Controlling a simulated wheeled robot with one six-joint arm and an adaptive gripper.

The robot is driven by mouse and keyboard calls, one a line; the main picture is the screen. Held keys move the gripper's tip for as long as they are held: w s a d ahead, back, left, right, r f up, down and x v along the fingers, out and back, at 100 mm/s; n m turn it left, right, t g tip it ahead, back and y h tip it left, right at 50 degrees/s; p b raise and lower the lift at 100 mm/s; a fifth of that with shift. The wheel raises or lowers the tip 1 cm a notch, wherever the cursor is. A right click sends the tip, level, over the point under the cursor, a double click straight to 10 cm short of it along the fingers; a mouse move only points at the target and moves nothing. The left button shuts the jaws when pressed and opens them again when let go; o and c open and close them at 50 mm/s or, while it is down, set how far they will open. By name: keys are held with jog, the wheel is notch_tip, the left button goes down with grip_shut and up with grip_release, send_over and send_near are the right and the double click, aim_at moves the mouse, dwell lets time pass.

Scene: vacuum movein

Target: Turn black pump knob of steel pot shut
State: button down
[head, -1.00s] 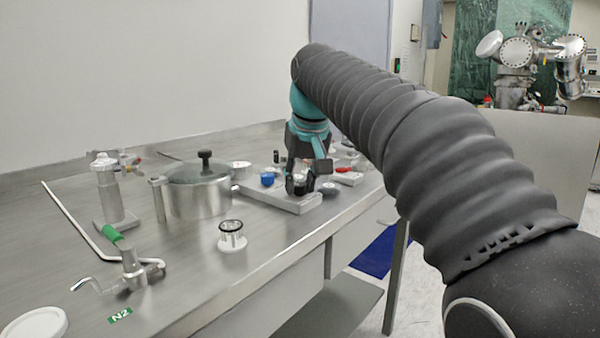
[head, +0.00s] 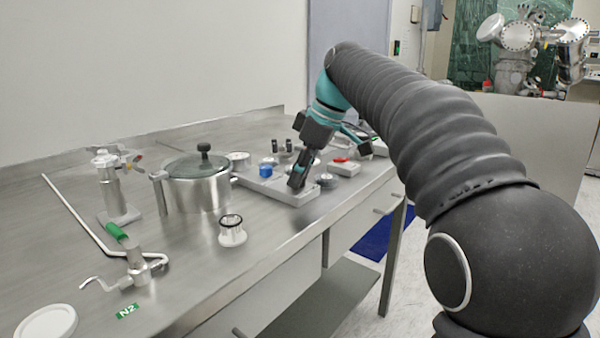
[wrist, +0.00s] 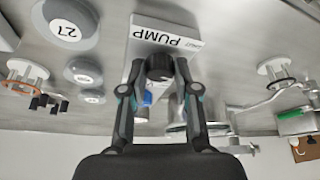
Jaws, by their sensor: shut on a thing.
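The black pump knob (wrist: 160,67) sits on a light metal block (wrist: 146,27) marked PUMP. My gripper (wrist: 160,66) has one finger on each side of this knob and is shut on it. In the head view my gripper (head: 298,180) is tilted at the block's front right end, and its fingers hide the knob. The block (head: 262,184) also shows there, with a blue knob (head: 266,171) on it. The steel pot (head: 198,192) stands left of the block, with a glass lid and a black lid knob (head: 204,149). How far the pump knob is turned cannot be told.
A white piece with a black ring (head: 232,231) stands in front of the pot. A metal valve with a green handle (head: 135,265) lies at the front left. Round weights, one marked 27 (wrist: 66,28), lie beside the block. The bench's front edge runs close to my gripper.

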jog(key=shift+w+n+g, duration=0.1)
jog(key=shift+n+g, duration=0.4)
jog(key=shift+n, duration=1)
jog(key=c, duration=0.8)
grip_release()
jog(key=shift+c, duration=0.2)
jog(key=shift+r, duration=0.1)
jog(key=v, duration=0.6)
jog(key=shift+d+r, duration=0.2)
jog(key=shift+r, duration=0.05)
jog(key=shift+d+r, duration=0.1)
jog(key=shift+r, duration=0.2)
